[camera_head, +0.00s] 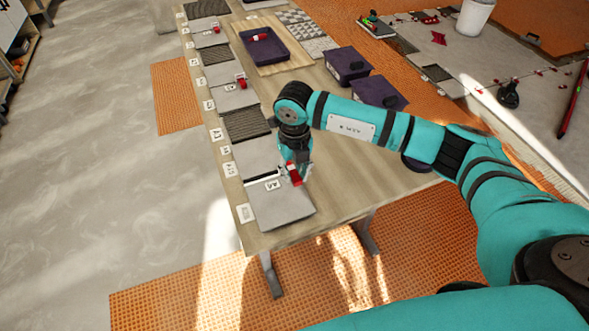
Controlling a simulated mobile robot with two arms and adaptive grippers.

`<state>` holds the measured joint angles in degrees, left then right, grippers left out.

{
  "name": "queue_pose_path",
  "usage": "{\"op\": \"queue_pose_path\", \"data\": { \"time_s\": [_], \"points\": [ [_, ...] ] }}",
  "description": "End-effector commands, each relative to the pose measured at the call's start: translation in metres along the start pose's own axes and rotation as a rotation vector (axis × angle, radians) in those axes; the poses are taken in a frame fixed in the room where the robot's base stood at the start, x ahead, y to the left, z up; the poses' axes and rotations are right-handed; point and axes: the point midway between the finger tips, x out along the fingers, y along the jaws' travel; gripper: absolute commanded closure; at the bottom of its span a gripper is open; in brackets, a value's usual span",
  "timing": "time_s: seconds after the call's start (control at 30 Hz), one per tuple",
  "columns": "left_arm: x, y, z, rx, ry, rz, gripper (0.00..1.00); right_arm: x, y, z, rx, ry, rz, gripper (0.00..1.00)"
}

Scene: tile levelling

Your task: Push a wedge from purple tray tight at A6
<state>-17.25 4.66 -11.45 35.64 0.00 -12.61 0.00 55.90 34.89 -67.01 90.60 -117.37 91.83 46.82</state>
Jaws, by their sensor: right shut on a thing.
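My right gripper (298,172) reaches down over the near end of the table and is shut on a red wedge (294,174). The wedge is at the joint between two grey tiles, by the far edge of the nearest tile (283,207); whether it is seated tight I cannot tell. The purple tray (283,59) stands at the far part of the table with a red wedge (260,37) in it. My left gripper is not in view.
More grey tiles line the left table edge, with red wedges (241,81) at joints farther off. Two dark lidded boxes (347,66) stand at the right edge. Bare wood lies between the tiles and boxes. A white bucket (474,18) stands beyond.

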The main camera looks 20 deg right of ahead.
Motion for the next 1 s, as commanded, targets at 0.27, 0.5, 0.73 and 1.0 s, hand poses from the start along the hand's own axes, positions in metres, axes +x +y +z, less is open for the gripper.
{"op": "queue_pose_path", "data": {
  "time_s": [0.27,0.5,0.73,1.0],
  "points": [
    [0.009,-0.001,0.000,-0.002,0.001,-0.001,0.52,0.012,0.000,0.000,0.017,0.001,0.000,0.94],
    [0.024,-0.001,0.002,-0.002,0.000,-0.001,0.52,0.035,0.000,0.000,0.016,0.003,-0.001,0.94],
    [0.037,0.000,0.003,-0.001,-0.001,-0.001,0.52,0.054,0.000,0.000,0.015,0.001,-0.001,0.94],
    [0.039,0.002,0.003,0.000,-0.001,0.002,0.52,0.058,0.000,0.000,0.015,0.000,-0.001,0.94]
  ]
}}
